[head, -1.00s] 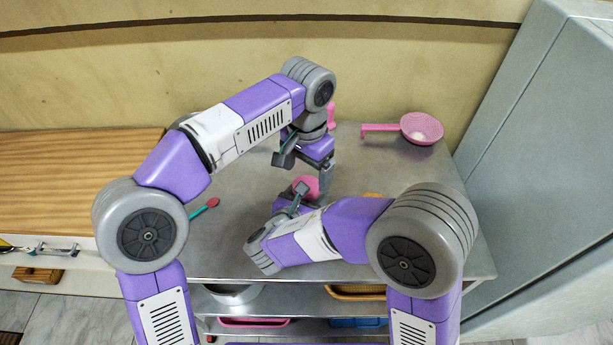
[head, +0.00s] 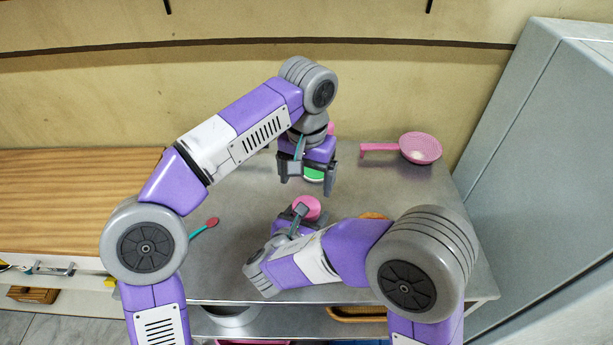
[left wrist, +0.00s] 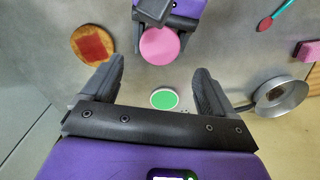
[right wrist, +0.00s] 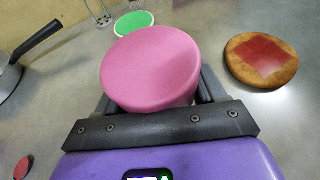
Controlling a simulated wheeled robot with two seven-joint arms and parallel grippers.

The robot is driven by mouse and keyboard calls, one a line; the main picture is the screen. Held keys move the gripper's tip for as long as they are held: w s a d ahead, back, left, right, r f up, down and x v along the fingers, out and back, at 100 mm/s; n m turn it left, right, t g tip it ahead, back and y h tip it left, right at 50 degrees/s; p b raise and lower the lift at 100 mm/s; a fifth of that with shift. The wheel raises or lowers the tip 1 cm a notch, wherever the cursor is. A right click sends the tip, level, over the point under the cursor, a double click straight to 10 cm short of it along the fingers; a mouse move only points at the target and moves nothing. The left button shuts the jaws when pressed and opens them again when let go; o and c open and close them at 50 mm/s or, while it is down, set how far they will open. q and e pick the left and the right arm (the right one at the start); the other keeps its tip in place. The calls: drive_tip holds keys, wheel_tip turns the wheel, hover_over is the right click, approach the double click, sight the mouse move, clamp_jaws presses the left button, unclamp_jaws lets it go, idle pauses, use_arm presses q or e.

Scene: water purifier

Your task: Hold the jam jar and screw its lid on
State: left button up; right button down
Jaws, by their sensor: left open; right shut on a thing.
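A round pink-topped piece (head: 307,207), seemingly the jam jar, is in my right gripper (right wrist: 155,92). In the right wrist view its flat pink top (right wrist: 152,62) hides most of the fingers and most of its body; I cannot tell whether that top is a separate lid. A green disc with a pale rim (right wrist: 134,22), perhaps a lid, lies flat on the metal table behind it. My left gripper (head: 306,181) is open and empty above the green disc (head: 313,175). In the left wrist view the green disc (left wrist: 164,99) shows between the open fingers, apart from them.
Toast with a red patch (left wrist: 93,45) lies beside the pink-topped piece. A metal pan (left wrist: 275,97) and a red-and-teal utensil (head: 204,228) lie on the other side.

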sight(306, 203)
use_arm(q)
drive_tip(key=shift+f, duration=4.05)
drive_tip(key=c, duration=1.1)
drive_tip(key=shift+m, duration=1.6)
drive_tip(key=o, duration=1.2)
